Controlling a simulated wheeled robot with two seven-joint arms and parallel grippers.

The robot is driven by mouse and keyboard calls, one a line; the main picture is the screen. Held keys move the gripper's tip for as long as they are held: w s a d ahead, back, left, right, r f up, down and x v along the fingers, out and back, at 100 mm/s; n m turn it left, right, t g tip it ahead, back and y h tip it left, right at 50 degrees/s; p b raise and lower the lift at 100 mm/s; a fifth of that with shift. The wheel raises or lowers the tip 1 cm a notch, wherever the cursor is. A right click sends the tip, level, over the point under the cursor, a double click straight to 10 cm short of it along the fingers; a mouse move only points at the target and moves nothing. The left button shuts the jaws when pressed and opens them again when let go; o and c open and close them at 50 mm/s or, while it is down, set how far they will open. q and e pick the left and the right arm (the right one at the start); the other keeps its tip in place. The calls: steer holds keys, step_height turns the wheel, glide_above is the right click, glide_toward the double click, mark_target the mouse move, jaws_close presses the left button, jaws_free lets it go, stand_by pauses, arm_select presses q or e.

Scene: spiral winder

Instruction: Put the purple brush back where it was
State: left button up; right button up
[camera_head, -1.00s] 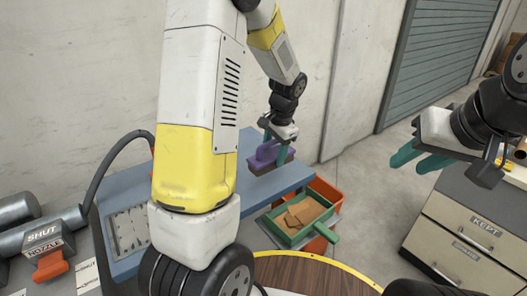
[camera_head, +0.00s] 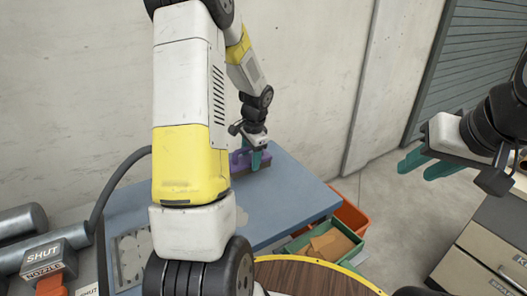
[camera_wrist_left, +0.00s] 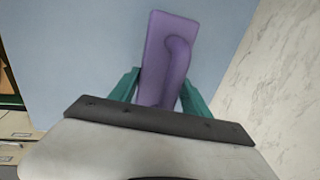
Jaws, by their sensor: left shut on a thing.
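The purple brush (camera_head: 238,158) is at the far edge of the blue bench top, near the wall, partly hidden behind my left arm and gripper. My left gripper (camera_head: 256,160) is shut on it, with teal fingers on either side. In the left wrist view the purple brush (camera_wrist_left: 168,60) shows its flat back and raised handle between the fingers (camera_wrist_left: 162,88), over the blue surface. I cannot tell whether the brush touches the bench. My right gripper (camera_head: 430,165) is in the air at the right, its teal fingers apart and empty.
The blue bench top (camera_head: 290,195) is clear to the right of the brush. A green tray (camera_head: 345,236) with brown pieces and an orange bin (camera_head: 352,212) stand at its right end. A round wooden top (camera_head: 305,277) is in front. Drawers (camera_head: 485,260) stand at right.

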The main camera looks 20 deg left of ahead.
mark_target(250, 160)
arm_select(q)
steer(key=w, duration=0.1)
steer(key=w+a, duration=0.1)
steer(key=w, duration=0.1)
steer(key=shift+w+a+f, duration=0.2)
steer(key=shift+a, duration=0.05)
steer(key=shift+f, duration=1.7)
steer(key=shift+f, duration=0.1)
steer(key=o, duration=1.5)
steer(key=shift+c, duration=0.2)
